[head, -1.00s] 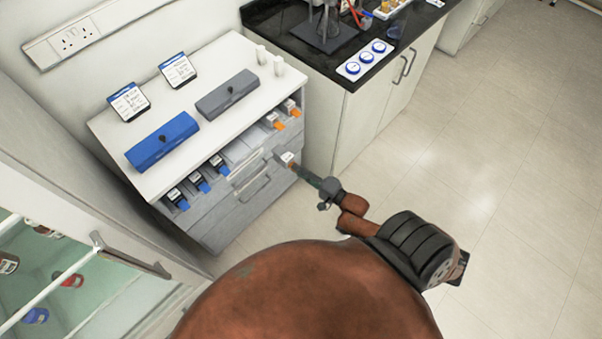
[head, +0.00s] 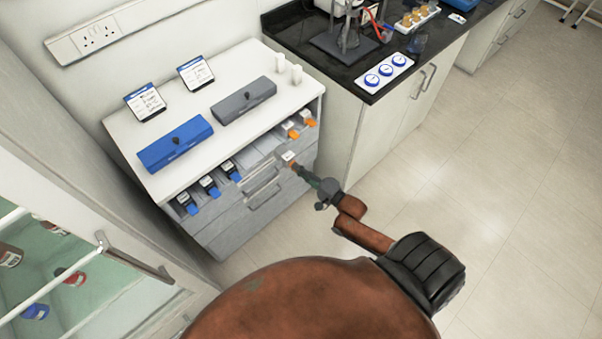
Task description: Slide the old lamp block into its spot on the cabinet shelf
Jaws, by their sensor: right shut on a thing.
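The cabinet (head: 222,242) stands against the wall, with a row of lamp blocks on the shelf under its white top. Several dark blocks with blue ends, such as one block (head: 208,184), fill the left of the shelf. Orange-ended blocks (head: 291,129) stand at the right. Between them the shelf has bare slots (head: 256,155). My right gripper (head: 295,165) is shut on a small grey lamp block with a white label (head: 288,156), held at the shelf front near the bare slots. Its lower part is hidden by the gripper. My left gripper is out of view.
A dark counter (head: 330,70) stands to the right. A glass-doored fridge (head: 70,170) is at the left. The floor at right is clear.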

